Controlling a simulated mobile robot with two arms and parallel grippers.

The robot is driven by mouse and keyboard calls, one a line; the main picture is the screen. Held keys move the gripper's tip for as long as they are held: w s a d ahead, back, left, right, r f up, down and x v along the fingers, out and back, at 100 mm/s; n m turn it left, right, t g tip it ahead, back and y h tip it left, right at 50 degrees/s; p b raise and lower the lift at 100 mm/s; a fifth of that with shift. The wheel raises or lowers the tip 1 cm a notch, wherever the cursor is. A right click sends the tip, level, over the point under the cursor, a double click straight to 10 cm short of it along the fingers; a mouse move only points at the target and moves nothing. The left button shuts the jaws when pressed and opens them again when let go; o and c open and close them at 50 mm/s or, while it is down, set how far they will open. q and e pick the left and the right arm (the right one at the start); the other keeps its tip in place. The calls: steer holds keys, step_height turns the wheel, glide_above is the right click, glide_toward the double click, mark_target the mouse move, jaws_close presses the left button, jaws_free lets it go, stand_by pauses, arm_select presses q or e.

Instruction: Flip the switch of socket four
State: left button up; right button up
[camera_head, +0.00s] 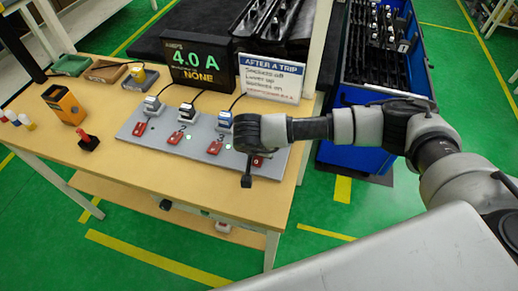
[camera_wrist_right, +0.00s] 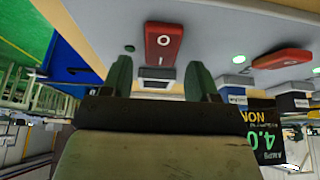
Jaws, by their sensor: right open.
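A grey socket strip (camera_head: 190,143) lies on the wooden table with numbered sockets and red rocker switches. The fourth switch (camera_head: 258,161) is partly hidden by my right gripper (camera_head: 247,174) in the head view. In the right wrist view, which is upside down, this red switch (camera_wrist_right: 165,44) with O and I marks shows between and beyond the fingertips. My right gripper (camera_wrist_right: 160,78) is open and empty, close to the switch; contact cannot be told. The small lamp (camera_wrist_right: 129,48) beside this switch is dark. Socket four is mostly hidden. My left gripper is not in view.
A display (camera_head: 198,66) reads 4.0 A and NONE. A sign (camera_head: 271,78) headed AFTER A TRIP stands beside it. An orange box (camera_head: 64,104) and a red-knobbed lever (camera_head: 87,141) stand left.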

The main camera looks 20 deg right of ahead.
steer(key=b+v, duration=0.2)
steer(key=v, duration=0.7)
steer(key=shift+s+r, duration=0.15)
steer(key=shift+r, duration=0.25)
steer(key=shift+a, duration=0.2)
